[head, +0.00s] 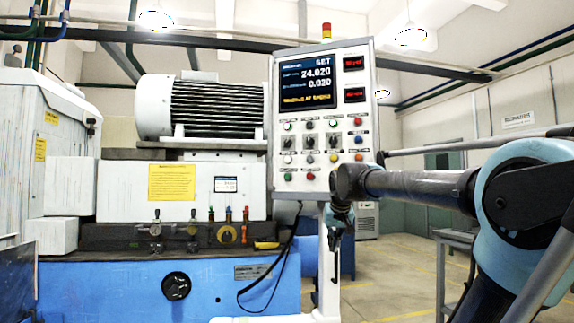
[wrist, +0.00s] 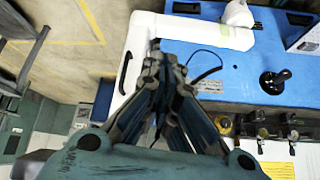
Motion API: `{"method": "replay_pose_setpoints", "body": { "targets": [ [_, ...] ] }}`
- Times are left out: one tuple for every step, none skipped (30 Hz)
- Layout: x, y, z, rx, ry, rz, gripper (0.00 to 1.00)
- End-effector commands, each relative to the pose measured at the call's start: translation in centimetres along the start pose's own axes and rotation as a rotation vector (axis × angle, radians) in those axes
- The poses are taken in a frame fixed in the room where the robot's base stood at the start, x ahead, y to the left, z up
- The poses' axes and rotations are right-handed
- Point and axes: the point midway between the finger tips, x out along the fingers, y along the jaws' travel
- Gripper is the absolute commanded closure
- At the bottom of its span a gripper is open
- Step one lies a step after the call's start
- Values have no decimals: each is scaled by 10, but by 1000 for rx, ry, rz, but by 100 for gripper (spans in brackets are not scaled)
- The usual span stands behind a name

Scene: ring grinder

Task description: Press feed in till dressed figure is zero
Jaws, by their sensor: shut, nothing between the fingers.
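The control panel (head: 322,120) stands upright in the head view. Its screen (head: 307,84) shows SET, 24.020, a lower figure of 0.020 and a yellow line of text. Below are rows of coloured buttons and black selector knobs (head: 309,142); their labels are too small to read, so I cannot tell which is feed in. My gripper (head: 336,244) hangs below the panel's lower right corner, pointing down and apart from the buttons. In the wrist view my gripper (wrist: 156,62) is shut and empty, with the panel face out of sight.
The blue machine base (head: 200,285) fills the lower left, with a black knob (head: 176,286) and several small valves on it. A white post (head: 326,270) and a black cable (head: 275,275) are near my gripper. A grey table (head: 455,238) stands at right.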

Motion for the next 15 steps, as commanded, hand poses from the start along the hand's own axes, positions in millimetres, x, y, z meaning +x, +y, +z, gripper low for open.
{"method": "replay_pose_setpoints", "body": {
  "targets": [
    [-7, -11, -27, -3, 26, -11, 100],
    [-12, -17, -43, -4, 43, -18, 100],
    [-17, -25, -63, -5, 65, -26, 100],
    [-22, -31, -78, -5, 83, -33, 100],
    [-26, -38, -93, -6, 100, -41, 100],
    [-32, -47, -113, -6, 123, -51, 100],
    [-36, -54, -128, -6, 140, -59, 100],
    [-40, -62, -143, -6, 157, -68, 100],
    [-46, -72, -162, -6, 181, -81, 100],
    [-51, -79, -176, -6, 197, -90, 100],
    [-55, -88, -190, -6, 215, -100, 100],
    [-62, -98, -209, -6, 238, -113, 100],
    [-66, -107, -223, -6, 255, -123, 100],
    [-71, -116, -236, -6, 272, -135, 100],
    [-77, -127, -253, -6, 294, -149, 100]
  ]
}}
